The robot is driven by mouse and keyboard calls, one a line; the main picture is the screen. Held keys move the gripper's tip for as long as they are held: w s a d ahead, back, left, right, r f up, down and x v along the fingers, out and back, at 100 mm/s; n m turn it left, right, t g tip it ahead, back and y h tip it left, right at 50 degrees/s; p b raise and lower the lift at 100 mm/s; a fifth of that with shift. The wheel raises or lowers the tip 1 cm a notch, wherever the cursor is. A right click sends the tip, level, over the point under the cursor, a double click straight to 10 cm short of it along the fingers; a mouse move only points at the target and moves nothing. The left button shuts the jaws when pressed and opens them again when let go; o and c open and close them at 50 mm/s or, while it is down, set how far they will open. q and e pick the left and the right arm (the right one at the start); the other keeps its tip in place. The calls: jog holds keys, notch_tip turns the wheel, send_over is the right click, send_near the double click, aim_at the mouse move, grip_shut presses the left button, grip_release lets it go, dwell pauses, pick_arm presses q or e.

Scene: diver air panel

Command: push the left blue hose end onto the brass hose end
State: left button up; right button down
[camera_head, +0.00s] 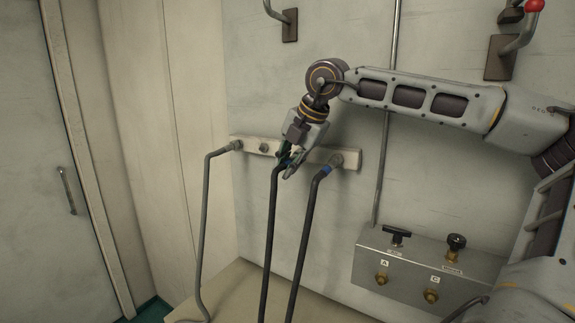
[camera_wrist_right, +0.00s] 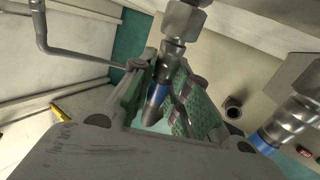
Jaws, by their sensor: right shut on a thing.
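The left blue hose end (camera_wrist_right: 157,95) tops a dark hose (camera_head: 269,235) that hangs in front of the wall. My right gripper (camera_head: 287,168) is shut on it at the pale wall rail (camera_head: 314,156). In the wrist view it lies between the green finger pads, in line with a metal fitting (camera_wrist_right: 175,40); whether it is fully seated there I cannot tell. Brass fittings show on the grey panel box, at label A (camera_head: 382,279) and label C (camera_head: 431,296). My left gripper is not in view.
A second blue hose end (camera_head: 327,169) sits at the rail's right fitting (camera_head: 337,160). A grey hose (camera_head: 204,215) hangs from the rail's left end. The panel box (camera_head: 365,266) carries two black knobs. A thin vertical pipe (camera_head: 388,120) runs down the wall.

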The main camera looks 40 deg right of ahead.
aim_at(281, 167)
jog(key=shift+s+a, duration=0.15)
jog(key=shift+a, duration=0.3)
jog(key=shift+s+a+b, duration=0.15)
jog(key=shift+a+b, duration=0.1)
jog(key=shift+a, duration=0.25)
jog(key=shift+s+a+b, duration=0.15)
jog(key=shift+a+b, duration=0.05)
jog(key=shift+a, duration=0.3)
dwell(1.1)
jog(key=shift+a, duration=0.2)
dwell(0.4)
jog(key=shift+s+a+b, duration=0.15)
jog(key=shift+s+a, duration=0.1)
jog(key=shift+a, duration=0.5)
jog(key=shift+s+a+b, duration=0.15)
jog(key=shift+s+a, duration=0.05)
jog(key=shift+a, duration=0.55)
jog(key=shift+s+a+b, duration=0.15)
jog(key=shift+s+a, duration=0.1)
jog(key=shift+a, duration=0.5)
